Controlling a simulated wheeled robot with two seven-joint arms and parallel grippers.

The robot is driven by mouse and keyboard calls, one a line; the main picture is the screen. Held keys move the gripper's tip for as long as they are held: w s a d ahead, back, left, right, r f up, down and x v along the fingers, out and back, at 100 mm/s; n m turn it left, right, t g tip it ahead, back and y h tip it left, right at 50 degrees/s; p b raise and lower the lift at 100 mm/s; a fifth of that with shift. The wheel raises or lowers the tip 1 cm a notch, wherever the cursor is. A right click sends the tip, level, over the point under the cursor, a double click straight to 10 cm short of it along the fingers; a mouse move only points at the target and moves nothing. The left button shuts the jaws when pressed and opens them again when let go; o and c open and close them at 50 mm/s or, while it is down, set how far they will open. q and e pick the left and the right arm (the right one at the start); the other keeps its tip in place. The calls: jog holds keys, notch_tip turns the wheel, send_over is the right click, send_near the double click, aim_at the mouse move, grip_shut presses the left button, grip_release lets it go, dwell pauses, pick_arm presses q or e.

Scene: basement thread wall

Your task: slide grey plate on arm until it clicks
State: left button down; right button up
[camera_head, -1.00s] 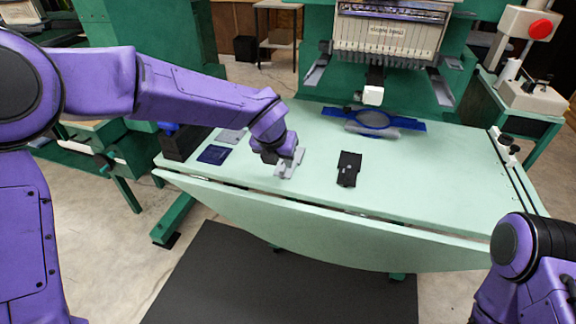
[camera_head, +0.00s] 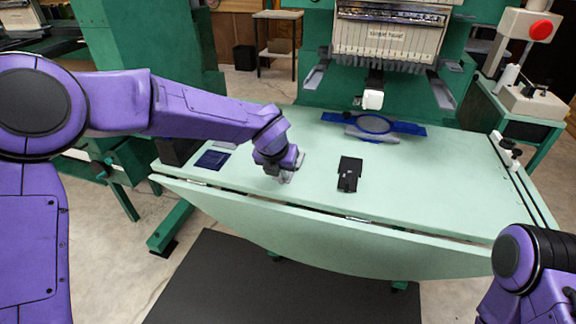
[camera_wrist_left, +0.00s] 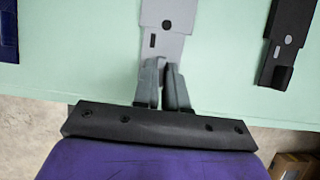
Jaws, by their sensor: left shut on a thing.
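The grey plate (camera_wrist_left: 168,45) is a flat piece with a slot and a round dark spot. In the left wrist view it extends away from my left gripper (camera_wrist_left: 163,75), whose fingers are shut on its near end. In the head view the gripper (camera_head: 287,178) is low over the left part of the table, and its wrist hides most of the plate. A black bracket-like piece (camera_head: 349,173) lies to the right, apart from the plate; it also shows in the left wrist view (camera_wrist_left: 287,40). My right gripper is outside the views.
The pale green table (camera_head: 420,200) has free room right of the black piece. A dark blue square (camera_head: 212,159) lies at the table's left. Knobs on a rail (camera_head: 508,150) line the right edge.

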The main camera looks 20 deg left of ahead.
pick_arm(q)
jog(key=shift+r+p, duration=2)
jog(key=shift+r, duration=0.5)
jog(key=shift+f, duration=0.15)
